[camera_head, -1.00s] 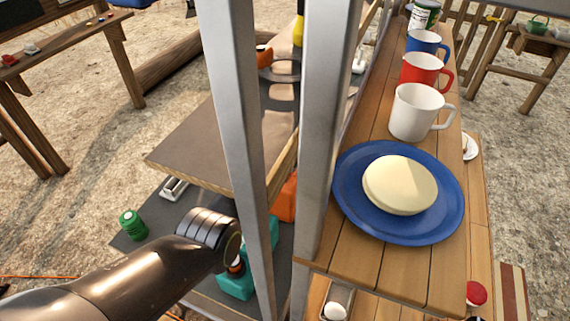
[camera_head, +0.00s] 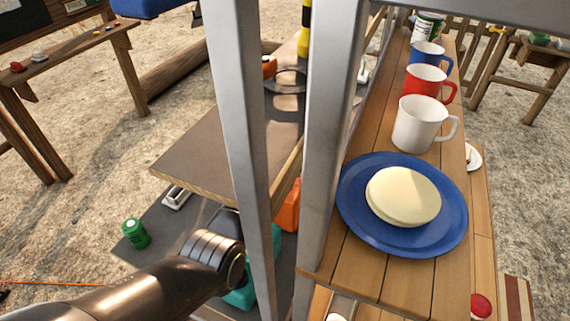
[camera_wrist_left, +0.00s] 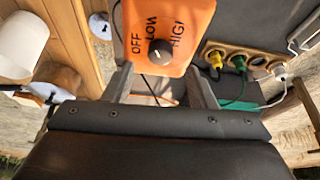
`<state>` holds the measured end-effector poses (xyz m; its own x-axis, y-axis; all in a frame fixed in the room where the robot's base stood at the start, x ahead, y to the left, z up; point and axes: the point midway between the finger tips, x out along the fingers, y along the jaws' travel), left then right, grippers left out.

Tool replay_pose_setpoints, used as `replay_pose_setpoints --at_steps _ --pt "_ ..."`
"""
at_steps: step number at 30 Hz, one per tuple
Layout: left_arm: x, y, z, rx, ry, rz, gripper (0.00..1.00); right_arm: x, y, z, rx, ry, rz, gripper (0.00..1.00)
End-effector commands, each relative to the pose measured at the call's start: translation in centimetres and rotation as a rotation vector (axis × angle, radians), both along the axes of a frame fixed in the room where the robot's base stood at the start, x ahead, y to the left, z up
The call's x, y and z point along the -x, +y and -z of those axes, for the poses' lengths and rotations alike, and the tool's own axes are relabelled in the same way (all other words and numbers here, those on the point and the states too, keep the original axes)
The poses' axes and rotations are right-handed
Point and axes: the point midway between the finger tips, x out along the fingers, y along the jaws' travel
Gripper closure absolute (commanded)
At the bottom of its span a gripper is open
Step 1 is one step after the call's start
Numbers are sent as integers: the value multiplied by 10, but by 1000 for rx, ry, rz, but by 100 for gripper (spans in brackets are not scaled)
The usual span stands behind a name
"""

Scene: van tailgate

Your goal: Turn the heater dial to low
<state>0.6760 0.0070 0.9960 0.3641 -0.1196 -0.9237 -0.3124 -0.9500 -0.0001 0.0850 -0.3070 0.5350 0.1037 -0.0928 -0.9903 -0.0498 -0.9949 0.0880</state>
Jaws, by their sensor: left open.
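The orange heater panel (camera_wrist_left: 172,18) fills the top middle of the left wrist view, lettered OFF, LOW and HIGH. Its dark round dial (camera_wrist_left: 160,52) sits below the lettering with a pale mark on it; I cannot tell for sure which word it points to. My left gripper (camera_wrist_left: 160,88) is open, one finger on each side and below the dial in the picture, with nothing between them. In the head view an orange body (camera_head: 287,207), probably the heater, shows partly behind a metal post. My left arm reaches toward it; its gripper is hidden there. My right gripper is not in view.
Metal posts (camera_head: 330,130) stand close by my left arm. A wooden shelf (camera_head: 355,270) holds a blue plate (camera_head: 355,225) with pale round food and white, red and blue mugs. Sockets with plugs (camera_wrist_left: 237,63) and cables lie right of the heater.

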Motion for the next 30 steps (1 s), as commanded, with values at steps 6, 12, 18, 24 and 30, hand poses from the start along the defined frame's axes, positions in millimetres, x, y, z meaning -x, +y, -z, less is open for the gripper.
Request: replay_pose_setpoints --at_steps 6,12,18,24,30 --pt "7 2 -19 1 -2 0 49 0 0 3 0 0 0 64" --pt "11 4 -26 0 0 0 49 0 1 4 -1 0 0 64" --pt "11 4 -27 0 0 0 49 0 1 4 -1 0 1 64" --pt "11 4 -27 0 0 0 49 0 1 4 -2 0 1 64" --pt "11 4 -26 0 0 0 49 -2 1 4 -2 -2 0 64"
